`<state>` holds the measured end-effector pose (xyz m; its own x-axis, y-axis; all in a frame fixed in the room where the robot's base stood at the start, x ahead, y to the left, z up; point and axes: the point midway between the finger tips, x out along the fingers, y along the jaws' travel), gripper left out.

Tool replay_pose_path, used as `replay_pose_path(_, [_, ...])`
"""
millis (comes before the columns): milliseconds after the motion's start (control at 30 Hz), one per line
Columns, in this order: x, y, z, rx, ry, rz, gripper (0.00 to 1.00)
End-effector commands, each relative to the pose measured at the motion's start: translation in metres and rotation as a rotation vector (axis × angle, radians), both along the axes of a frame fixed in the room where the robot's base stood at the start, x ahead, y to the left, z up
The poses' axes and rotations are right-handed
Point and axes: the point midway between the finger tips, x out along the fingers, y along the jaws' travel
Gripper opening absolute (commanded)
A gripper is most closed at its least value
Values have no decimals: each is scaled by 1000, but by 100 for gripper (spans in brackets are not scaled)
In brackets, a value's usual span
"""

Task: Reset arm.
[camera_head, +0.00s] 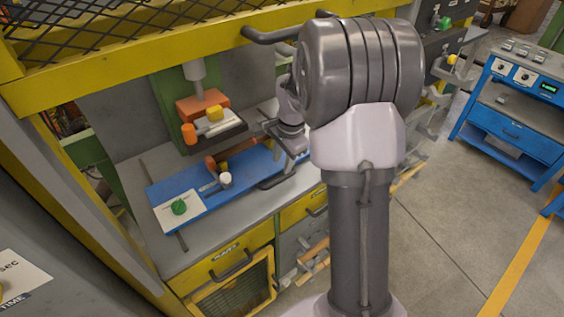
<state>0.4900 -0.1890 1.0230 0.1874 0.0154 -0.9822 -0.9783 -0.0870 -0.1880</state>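My arm (360,220) stands upright in the right middle of the head view, with its large grey joint at the top. Its wrist end (290,130) reaches left, in front of the workbench and over the right part of a blue board (160,190). My gripper is partly hidden behind the arm and small in the picture. I cannot make out its two fingers or whether they hold anything.
A machine with an orange block (203,107) stands behind the board. The board carries a white plate with a green knob (179,207) and a white-topped peg (225,179). Yellow frame bars (150,60) surround the bench. A blue cabinet (510,130) stands right; grey floor (440,240) between is clear.

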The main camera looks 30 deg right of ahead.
Motion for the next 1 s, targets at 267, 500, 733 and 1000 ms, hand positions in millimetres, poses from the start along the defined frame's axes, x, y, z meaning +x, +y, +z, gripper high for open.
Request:
replay_pose_path(267, [0, 3, 2, -2, -3, 9, 34])
replay_pose_path(500, [-59, 105, 99, -80, -140, 380, 34])
replay_pose_path(733, [-190, 208, 136, -197, -330, 880, 34])
replay_pose_path(1000, [-235, 229, 127, -241, -397, 1051, 34])
